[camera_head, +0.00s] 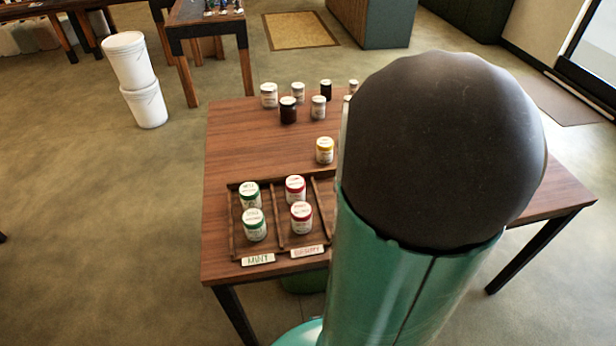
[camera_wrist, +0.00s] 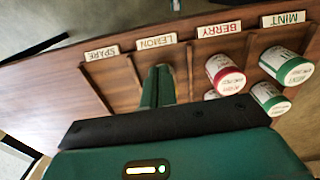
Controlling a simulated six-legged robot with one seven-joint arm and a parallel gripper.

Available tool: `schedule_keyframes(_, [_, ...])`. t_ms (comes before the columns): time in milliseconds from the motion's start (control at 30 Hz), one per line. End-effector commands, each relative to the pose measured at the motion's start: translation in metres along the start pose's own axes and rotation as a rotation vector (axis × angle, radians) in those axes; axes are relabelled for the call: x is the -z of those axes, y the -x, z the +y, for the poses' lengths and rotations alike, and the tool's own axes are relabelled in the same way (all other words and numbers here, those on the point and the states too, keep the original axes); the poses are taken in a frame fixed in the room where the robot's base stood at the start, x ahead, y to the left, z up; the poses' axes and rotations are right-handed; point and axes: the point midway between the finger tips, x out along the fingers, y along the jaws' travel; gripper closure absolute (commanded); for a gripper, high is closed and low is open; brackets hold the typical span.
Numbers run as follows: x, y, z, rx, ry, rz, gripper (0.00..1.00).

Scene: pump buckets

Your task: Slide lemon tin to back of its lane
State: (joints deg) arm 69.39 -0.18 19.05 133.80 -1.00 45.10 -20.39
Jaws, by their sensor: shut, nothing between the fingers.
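A tin with a yellow label and white lid (camera_head: 324,150), the likely lemon tin, stands upright by the back edge of the wooden lane rack (camera_head: 232,225). It looks just beyond that edge, but my arm covers much of the rack there. No yellow tin shows in the wrist view. The LEMON label (camera_wrist: 156,41) marks a lane between the BERRY and SPARE lanes. My gripper (camera_wrist: 163,70) is shut and empty, its green fingers pointing into the lemon lane towards the label. My arm hides the gripper in the head view.
Two green MINT tins (camera_head: 255,224) and two red BERRY tins (camera_head: 301,218) stand in the lanes to the left. Several white and dark jars (camera_head: 288,110) stand at the back of the table (camera_head: 225,140). The SPARE lane (camera_wrist: 90,90) looks empty where visible.

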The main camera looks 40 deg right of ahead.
Motion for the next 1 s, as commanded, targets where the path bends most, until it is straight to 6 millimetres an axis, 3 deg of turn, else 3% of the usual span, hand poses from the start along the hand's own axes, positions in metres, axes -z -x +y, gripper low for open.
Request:
schedule_keyframes(100, [-0.003, -0.010, 0.013, 0.018, -0.025, -0.014, 1.00])
schedule_keyframes(367, [-0.004, -0.031, 0.013, 0.023, -0.025, -0.021, 1.00])
schedule_keyframes(833, [-0.005, -0.112, 0.010, 0.025, -0.024, -0.021, 1.00])
schedule_keyframes(1000, [0.022, -0.112, 0.012, 0.022, -0.024, -0.015, 1.00])
